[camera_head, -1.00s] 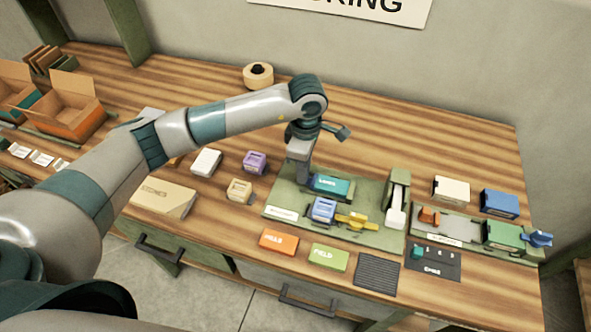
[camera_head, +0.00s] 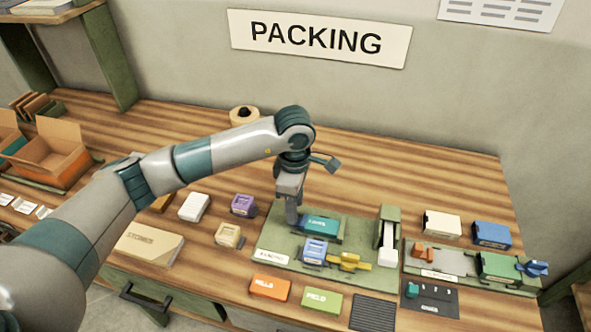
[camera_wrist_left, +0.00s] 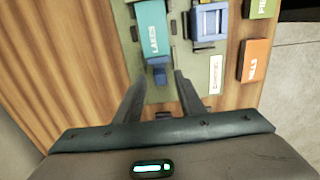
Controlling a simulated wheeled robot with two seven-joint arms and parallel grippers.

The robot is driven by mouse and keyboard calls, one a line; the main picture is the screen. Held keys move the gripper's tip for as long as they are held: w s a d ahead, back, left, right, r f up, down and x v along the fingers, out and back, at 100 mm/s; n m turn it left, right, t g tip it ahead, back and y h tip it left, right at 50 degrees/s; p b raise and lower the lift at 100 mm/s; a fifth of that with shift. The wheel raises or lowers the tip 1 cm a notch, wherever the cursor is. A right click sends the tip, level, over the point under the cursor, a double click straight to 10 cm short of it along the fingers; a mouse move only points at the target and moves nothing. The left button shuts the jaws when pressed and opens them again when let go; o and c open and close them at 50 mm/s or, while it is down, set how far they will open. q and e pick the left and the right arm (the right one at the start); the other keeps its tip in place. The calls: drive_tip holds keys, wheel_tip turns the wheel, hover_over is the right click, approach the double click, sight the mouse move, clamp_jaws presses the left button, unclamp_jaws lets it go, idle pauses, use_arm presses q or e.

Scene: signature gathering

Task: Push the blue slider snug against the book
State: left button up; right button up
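The teal book (camera_head: 318,227), marked LAKES, lies flat on the green fixture (camera_head: 270,243). It also shows in the wrist view (camera_wrist_left: 153,28). A small blue slider (camera_wrist_left: 159,72) is at the book's near end in the wrist view. It looks close to the book, but I cannot tell whether they touch. My left gripper (camera_head: 291,218) points down at the book's left end. Its fingers (camera_wrist_left: 162,80) are apart, with the slider showing between and just beyond the tips. In the head view the slider is mostly hidden by the gripper. My right gripper is not in view.
A white-handled green post (camera_head: 388,232) stands on the right. Orange (camera_head: 270,288) and green (camera_head: 322,300) blocks lie at the front. Bare wood is behind the fixture.

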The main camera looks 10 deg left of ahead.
use_arm(q)
wheel_tip(320, 180, up, 15)
drive_tip(key=b, duration=0.4)
drive_tip(key=shift+b, duration=0.3)
drive_tip(key=shift+d, duration=0.1)
